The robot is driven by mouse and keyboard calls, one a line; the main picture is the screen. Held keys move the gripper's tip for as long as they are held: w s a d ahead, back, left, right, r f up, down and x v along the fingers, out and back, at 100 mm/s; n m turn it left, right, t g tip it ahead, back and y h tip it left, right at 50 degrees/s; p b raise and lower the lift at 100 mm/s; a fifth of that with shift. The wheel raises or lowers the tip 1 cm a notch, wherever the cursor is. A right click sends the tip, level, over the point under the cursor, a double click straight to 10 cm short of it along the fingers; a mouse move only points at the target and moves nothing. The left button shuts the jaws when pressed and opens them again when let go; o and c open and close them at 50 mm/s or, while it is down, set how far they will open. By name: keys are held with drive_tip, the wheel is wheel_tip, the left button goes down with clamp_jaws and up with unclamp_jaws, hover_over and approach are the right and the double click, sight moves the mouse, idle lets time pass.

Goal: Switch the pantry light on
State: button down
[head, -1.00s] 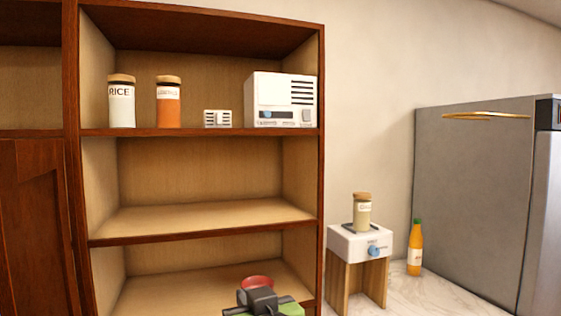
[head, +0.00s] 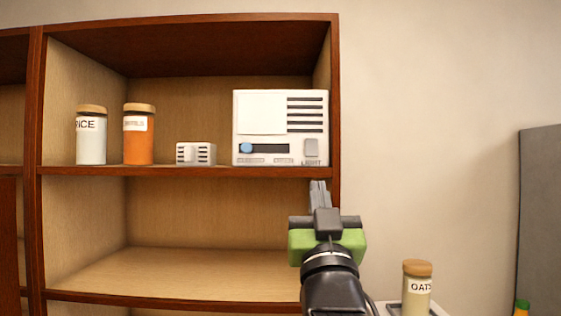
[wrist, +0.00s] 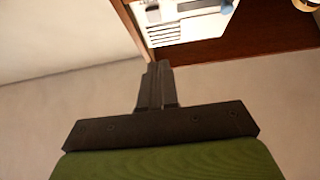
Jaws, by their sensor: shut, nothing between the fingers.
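A white panel box (head: 280,112) stands on the top shelf at its right end, with vent slots, a dark slot with a blue knob (head: 246,148) at its left end, and a grey rocker switch (head: 311,147) above the word LIGHT. My gripper (head: 318,184) is shut and empty, just below and slightly right of the switch, pointing up, apart from it in the picture. In the wrist view my shut fingers (wrist: 154,68) point toward the panel box (wrist: 185,20), which is partly cut off at the top. Whether the fingertips touch anything is not clear.
A rice jar (head: 91,138), an orange-filled jar (head: 139,137) and a small white vented block (head: 196,153) stand left of the panel. The shelf's right post (head: 335,110) is close to my gripper. An oats jar (head: 416,288) stands low right. The middle shelf is empty.

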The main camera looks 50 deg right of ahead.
sight(311, 149)
drive_tip(key=p+x, duration=0.2)
drive_tip(key=x, duration=0.2)
drive_tip(key=d+f+p+x, duration=0.1)
drive_tip(key=p+x, duration=0.1)
drive_tip(key=x, duration=0.2)
drive_tip(key=w+f+p+x, duration=0.1)
drive_tip(key=p+x, duration=0.1)
drive_tip(key=x, duration=0.3)
drive_tip(key=shift+d+f+p, duration=0.2)
drive_tip(key=shift+d+p, duration=0.1)
drive_tip(key=shift+d, duration=0.05)
drive_tip(key=shift+w+d, duration=0.1)
drive_tip(key=shift+d, duration=0.05)
drive_tip(key=shift+f, duration=0.1)
